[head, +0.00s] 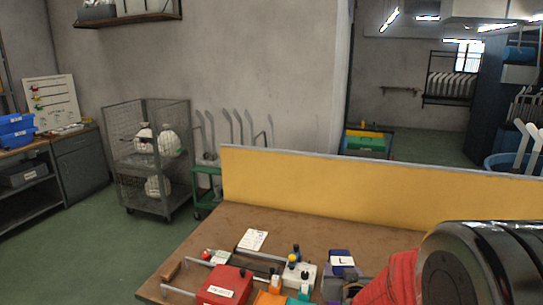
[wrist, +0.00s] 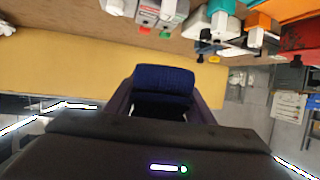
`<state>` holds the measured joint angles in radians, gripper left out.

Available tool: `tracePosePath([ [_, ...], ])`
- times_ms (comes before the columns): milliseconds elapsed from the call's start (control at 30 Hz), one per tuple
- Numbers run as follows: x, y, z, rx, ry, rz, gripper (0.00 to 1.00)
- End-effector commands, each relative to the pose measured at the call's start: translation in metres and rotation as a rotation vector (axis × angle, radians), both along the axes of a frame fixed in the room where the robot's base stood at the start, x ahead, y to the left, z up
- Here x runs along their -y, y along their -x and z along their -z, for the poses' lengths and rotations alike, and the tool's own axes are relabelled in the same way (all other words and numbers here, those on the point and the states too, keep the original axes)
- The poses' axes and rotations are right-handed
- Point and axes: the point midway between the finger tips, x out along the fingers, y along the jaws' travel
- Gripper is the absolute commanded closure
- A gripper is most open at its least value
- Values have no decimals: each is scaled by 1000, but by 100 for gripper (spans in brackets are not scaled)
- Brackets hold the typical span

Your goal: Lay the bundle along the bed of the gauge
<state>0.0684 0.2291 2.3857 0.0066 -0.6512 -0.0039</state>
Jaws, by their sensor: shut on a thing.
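A dark navy, ribbed bundle (wrist: 163,80) is held between the dark fingers of my gripper (wrist: 160,105) in the wrist view. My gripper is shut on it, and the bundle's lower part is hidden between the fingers. The wrist view is turned over, with the bench at the top; the bundle shows in front of the yellow panel, apart from the bench items. In the head view my arm covers the lower right and I cannot make out the bundle. Metal bars (head: 240,262) lie among blocks on the bench; I cannot tell surely which part is the gauge's bed.
The brown bench (head: 215,230) carries a red box (head: 222,288), a white block (head: 299,275), a purple block (head: 341,256) and a white card (head: 252,240). A yellow panel (head: 370,185) stands along its back edge. The bench is clear behind the card. A wire cage trolley (head: 125,165) stands beyond.

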Motion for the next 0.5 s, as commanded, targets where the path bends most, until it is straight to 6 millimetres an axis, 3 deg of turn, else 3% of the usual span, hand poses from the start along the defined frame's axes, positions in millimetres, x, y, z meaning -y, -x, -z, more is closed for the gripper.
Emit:
tracePosePath([
  [100, -29, -2, -4, 1, -1, -48, 77],
  [200, -40, -2, -4, 1, 0, -68, 77],
  [500, -44, -2, -4, 1, 0, -74, 77],
])
